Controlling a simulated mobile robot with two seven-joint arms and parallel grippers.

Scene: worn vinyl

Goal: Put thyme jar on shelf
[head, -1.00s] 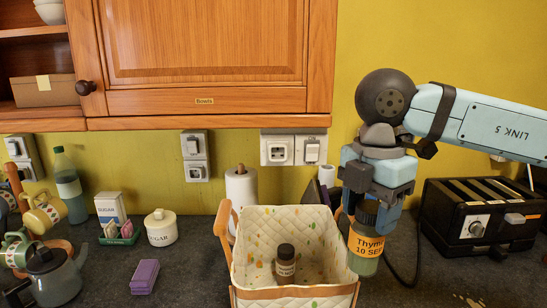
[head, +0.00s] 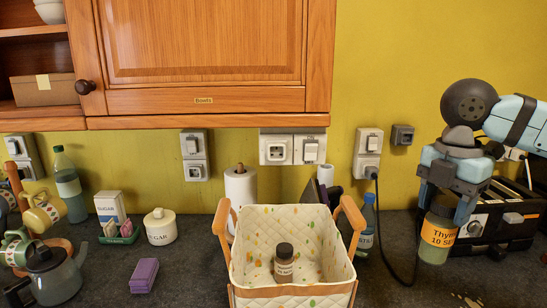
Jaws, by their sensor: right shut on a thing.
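The thyme jar (head: 438,238) has a yellow label reading "Thym" and a greenish lower part. My right gripper (head: 444,208) points down and is shut on the top of the jar. It holds the jar upright to the right of the basket, in front of the black toaster. The open shelf (head: 45,121) is at the upper left, beside the closed wooden cabinet door. A box sits on its lower board and bowls on the upper one. My left gripper is not in view.
A quilted basket (head: 255,225) with wooden handles stands at the front centre, holding a small dark-capped jar (head: 284,268). A black toaster (head: 490,225) is at right. A teapot (head: 52,275), sugar pot (head: 160,227) and purple sponge (head: 144,275) are at left.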

